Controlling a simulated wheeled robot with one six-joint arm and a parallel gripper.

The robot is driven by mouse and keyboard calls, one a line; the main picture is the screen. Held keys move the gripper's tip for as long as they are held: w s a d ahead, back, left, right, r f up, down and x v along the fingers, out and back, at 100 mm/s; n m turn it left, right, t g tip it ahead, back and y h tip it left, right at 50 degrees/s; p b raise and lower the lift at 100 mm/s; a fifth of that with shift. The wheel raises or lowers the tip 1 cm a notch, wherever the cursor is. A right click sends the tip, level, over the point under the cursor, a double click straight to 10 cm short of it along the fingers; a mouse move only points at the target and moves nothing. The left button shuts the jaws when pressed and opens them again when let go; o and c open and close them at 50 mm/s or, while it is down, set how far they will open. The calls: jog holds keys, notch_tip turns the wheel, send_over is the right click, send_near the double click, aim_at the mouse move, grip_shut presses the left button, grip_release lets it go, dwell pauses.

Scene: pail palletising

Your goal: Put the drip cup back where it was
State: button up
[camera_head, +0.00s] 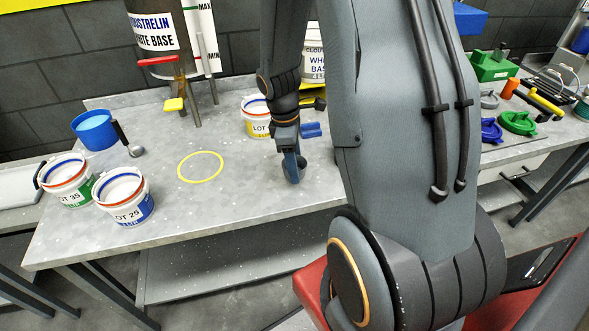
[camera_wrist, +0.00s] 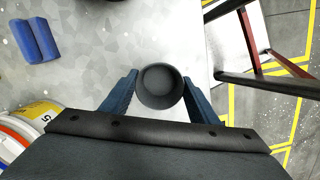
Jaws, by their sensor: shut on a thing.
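The drip cup (camera_wrist: 160,88) is a small dark grey round cup, seen from above in the wrist view. My gripper (camera_wrist: 159,80) is shut on it, with one blue finger on each side. In the head view my gripper (camera_head: 293,170) points down over the front part of the grey table (camera_head: 240,203), right of the yellow ring (camera_head: 201,166). The cup cannot be made out clearly there. Whether it touches the table I cannot tell.
Two pails, LOT 35 (camera_head: 66,182) and LOT 25 (camera_head: 125,197), stand at the left. Another pail (camera_head: 256,118) and blue blocks (camera_head: 311,130) are behind my gripper. A blue tub (camera_head: 94,131) and a dispenser (camera_head: 172,70) stand farther back. The ring area is clear.

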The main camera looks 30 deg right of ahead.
jog(key=shift+f, duration=1.3)
jog(key=shift+f, duration=0.1)
jog(key=o, duration=1.1)
jog(key=shift+c, duration=0.2)
jog(key=r, duration=0.4)
jog(key=a+r+b, duration=0.1)
jog(key=r, duration=0.3)
jog(key=w+r, duration=0.1)
jog(key=r, duration=0.3)
jog(key=shift+a+b, duration=0.2)
jog(key=shift+b, duration=0.1)
jog(key=s+a+m+t+y, duration=0.1)
jog(key=s+a+m+t, duration=0.1)
jog(key=s+a+m, duration=0.6)
jog(key=shift+s+a+r+m, duration=0.15)
jog(key=shift+s+a+m, duration=0.1)
jog(key=shift+a+m, duration=1.4)
jog(key=shift+a+n, duration=0.2)
jog(key=shift+n, duration=0.05)
